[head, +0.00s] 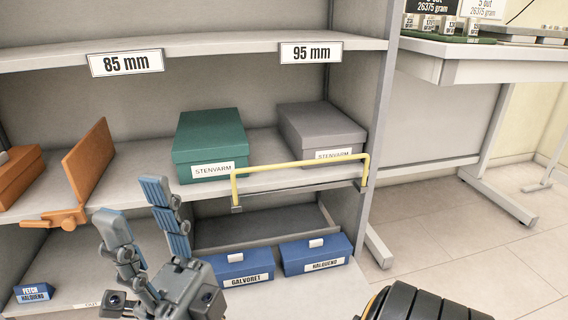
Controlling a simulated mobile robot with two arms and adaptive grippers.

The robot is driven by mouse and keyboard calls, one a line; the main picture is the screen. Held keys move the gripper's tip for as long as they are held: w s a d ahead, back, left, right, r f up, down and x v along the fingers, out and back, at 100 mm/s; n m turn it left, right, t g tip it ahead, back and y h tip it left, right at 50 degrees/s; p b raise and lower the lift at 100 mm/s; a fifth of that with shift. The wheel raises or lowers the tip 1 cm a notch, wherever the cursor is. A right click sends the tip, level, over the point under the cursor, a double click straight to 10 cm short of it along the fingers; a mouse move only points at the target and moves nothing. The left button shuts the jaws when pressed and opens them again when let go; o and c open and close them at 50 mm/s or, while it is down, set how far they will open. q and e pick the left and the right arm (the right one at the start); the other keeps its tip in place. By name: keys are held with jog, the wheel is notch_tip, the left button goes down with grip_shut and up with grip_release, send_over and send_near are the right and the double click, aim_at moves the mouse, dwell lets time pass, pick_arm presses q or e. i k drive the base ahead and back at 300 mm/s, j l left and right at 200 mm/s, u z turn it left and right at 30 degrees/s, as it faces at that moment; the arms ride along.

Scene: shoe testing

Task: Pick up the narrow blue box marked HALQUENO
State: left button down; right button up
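The narrow blue box marked HALQUENO (303,261) lies on the low shelf, right of a similar blue box marked GALVORET (237,268). Each has a small white tab on it. My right gripper (132,200) rises from the bottom of the head view, left of both boxes, with its fingers spread and nothing between them. Its base shows beside the left end of the GALVORET box. My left gripper is not in view.
A yellow rail (300,166) edges the middle shelf above the blue boxes. Green (211,139) and grey (321,131) STENVARM boxes stand behind it. An orange bracket (88,165) juts out at left. A small blue block reading FETCH HALQUENO (33,290) sits lower left.

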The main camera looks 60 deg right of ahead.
aim_at(299, 257)
jog(key=z, duration=1.75)
